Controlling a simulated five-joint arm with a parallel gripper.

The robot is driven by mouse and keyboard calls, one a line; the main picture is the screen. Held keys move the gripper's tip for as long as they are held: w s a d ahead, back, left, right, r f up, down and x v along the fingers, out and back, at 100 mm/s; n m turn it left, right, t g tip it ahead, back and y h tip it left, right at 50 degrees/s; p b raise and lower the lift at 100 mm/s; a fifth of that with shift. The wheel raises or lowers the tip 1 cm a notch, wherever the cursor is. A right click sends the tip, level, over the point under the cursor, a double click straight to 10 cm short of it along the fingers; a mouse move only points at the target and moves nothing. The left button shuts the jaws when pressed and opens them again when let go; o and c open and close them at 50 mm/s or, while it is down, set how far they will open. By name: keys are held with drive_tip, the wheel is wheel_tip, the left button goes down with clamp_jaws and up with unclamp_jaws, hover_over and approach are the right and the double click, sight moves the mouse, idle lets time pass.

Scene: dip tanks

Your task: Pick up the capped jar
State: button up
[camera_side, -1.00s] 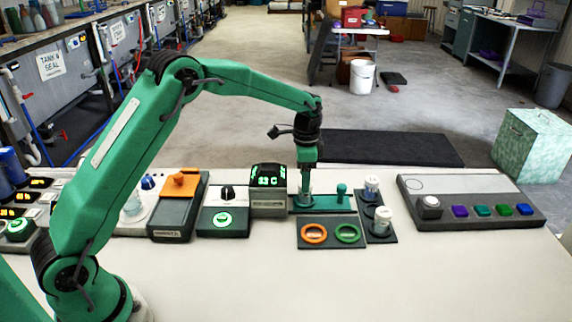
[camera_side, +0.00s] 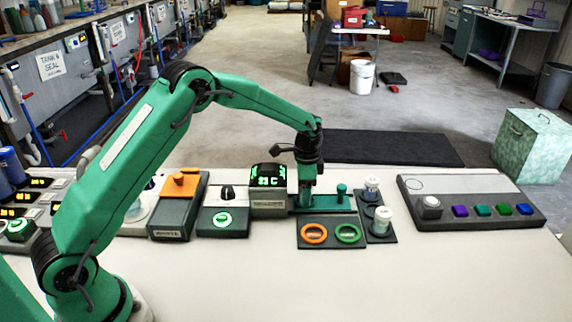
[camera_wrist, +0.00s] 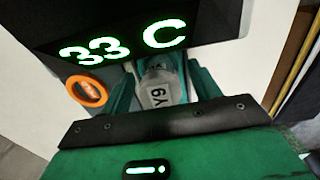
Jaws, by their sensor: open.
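A pale jar (camera_wrist: 157,92) with a dark-lettered label sits between the teal fingers of my gripper (camera_wrist: 160,75) in the wrist view. The fingers stand on either side of it; whether they touch it I cannot tell. In the side view my gripper (camera_side: 306,203) is down at the left end of the teal rack (camera_side: 328,205), and the fingers mostly hide this jar. Two other jars with pale lids, a rear one (camera_side: 371,190) and a front one (camera_side: 382,221), stand on a dark holder to the right.
A temperature display (camera_side: 268,190) stands close on the left of my gripper. A teal peg (camera_side: 341,193) rises from the rack just to the right. An orange ring (camera_side: 314,242) and a green ring (camera_side: 348,241) lie on a dark plate in front. The front tabletop is clear.

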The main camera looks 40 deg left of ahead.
drive_tip(key=c, duration=1.1)
drive_tip(key=shift+r, duration=0.1)
drive_tip(key=shift+r, duration=0.7)
drive_tip(key=r, duration=0.2)
drive_tip(key=d+r, duration=0.1)
drive_tip(key=shift+s+r, duration=0.1)
drive_tip(key=shift+s, duration=0.15)
drive_tip(key=s+d+r, duration=0.2)
drive_tip(key=d, duration=0.1)
drive_tip(key=s+d+r, duration=0.1)
drive_tip(key=d+r, duration=0.1)
drive_tip(key=d, duration=0.1)
drive_tip(key=s+d+r, duration=0.2)
drive_tip(key=d, duration=0.1)
drive_tip(key=shift+s+r, duration=0.15)
drive_tip(key=shift+s, duration=0.2)
